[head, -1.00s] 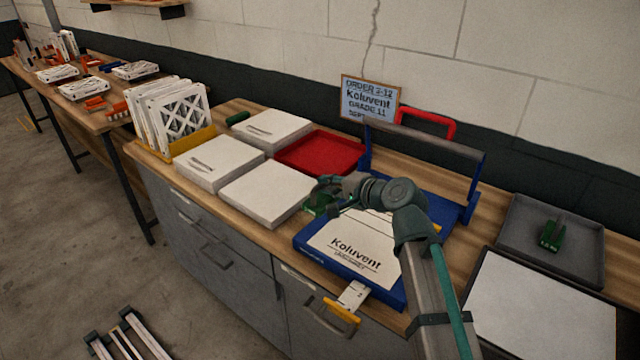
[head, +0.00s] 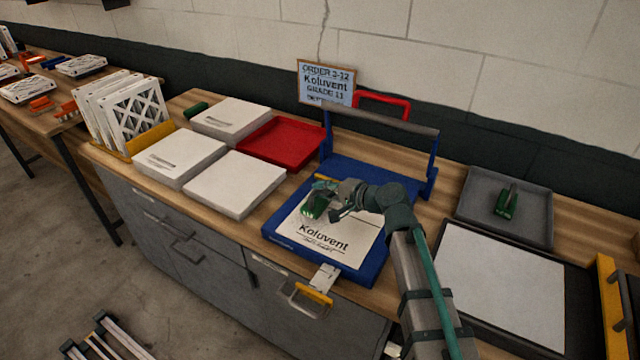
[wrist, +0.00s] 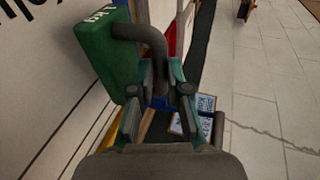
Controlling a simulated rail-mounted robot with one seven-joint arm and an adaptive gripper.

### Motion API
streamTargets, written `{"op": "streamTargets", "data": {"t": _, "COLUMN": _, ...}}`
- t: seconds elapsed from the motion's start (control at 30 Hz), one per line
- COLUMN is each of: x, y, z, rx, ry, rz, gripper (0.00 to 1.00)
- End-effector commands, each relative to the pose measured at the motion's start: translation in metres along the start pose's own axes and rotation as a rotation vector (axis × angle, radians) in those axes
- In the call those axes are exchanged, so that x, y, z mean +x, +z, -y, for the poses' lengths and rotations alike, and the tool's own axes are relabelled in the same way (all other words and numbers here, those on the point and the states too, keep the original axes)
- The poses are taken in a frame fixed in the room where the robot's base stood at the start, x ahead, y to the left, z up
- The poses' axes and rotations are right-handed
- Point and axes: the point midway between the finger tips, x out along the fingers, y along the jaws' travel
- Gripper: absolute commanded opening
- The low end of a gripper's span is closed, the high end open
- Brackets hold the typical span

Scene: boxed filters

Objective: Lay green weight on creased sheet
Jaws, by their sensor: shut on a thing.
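My gripper (head: 333,201) is shut on the handle of a green weight (head: 314,206). In the wrist view, the green weight (wrist: 103,52) hangs to the left of the fingers (wrist: 156,92), with its dark curved handle between them. In the head view, the weight is over the upper left part of the printed Koluvent sheet (head: 345,248) in the blue press (head: 375,272). I cannot tell whether it touches the sheet. A second green weight (head: 506,203) stands in the grey tray (head: 475,213). I cannot make out a crease on any sheet.
White slabs (head: 237,184) and a red tray (head: 283,143) are to the left. The blue press has a raised bar (head: 385,120) behind the sheet. A plain white sheet (head: 500,285) lies on a dark board at right. An order sign (head: 326,84) stands at the wall.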

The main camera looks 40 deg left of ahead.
Motion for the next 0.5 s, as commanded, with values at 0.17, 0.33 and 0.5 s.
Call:
{"op": "streamTargets", "data": {"t": 0.17, "x": 0.006, "y": 0.001, "z": -0.015, "rx": 0.003, "ry": -0.004, "rz": 0.0, "gripper": 0.0}}
{"op": "streamTargets", "data": {"t": 0.33, "x": 0.007, "y": 0.002, "z": -0.019, "rx": 0.0, "ry": -0.004, "rz": -0.001, "gripper": 0.0}}
{"op": "streamTargets", "data": {"t": 0.5, "x": 0.007, "y": 0.002, "z": -0.019, "rx": 0.001, "ry": -0.004, "rz": -0.001, "gripper": 0.0}}
